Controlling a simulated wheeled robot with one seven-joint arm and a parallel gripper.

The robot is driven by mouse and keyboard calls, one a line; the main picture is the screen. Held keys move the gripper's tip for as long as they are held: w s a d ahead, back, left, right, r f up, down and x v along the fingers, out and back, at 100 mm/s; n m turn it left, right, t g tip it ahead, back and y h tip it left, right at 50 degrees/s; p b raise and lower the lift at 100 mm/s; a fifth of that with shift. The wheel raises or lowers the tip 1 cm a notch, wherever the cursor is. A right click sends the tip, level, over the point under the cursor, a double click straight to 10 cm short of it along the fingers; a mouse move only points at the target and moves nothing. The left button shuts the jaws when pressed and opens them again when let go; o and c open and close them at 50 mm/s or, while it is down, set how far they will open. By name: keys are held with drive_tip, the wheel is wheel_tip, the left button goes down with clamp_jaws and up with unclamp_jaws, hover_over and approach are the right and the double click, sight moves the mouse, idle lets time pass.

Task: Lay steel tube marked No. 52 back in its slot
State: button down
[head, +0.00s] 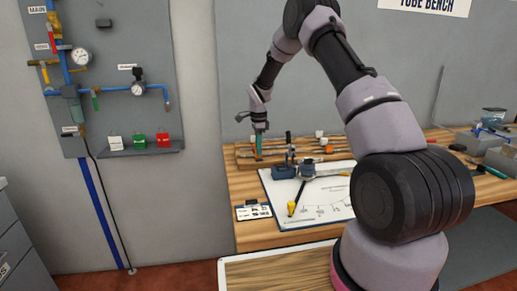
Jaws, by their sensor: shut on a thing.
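My gripper (259,131) is small in the head view, above the left end of a wooden rack (246,160) at the back of the bench. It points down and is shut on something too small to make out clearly. A narrow teal piece (258,147) shows just below it; I cannot tell whether it is held or stands on the rack. Several thin tubes or rods (300,151) lie across the rack. No number 52 is readable, so I cannot tell which is the steel tube or which slot is its own.
A dark blue vise-like block (285,172) and a white drawing board (325,212) with a yellow-ended tool (291,208) lie in front of the rack. A label card (253,212) is at the left edge. My arm hides the bench's middle right.

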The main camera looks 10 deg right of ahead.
drive_tip(key=shift+f, duration=0.5)
drive_tip(key=c, duration=0.6)
unclamp_jaws()
drive_tip(key=shift+c, duration=0.8)
drive_tip(key=shift+w+r, duration=0.1)
drive_tip(key=shift+r, duration=3.4)
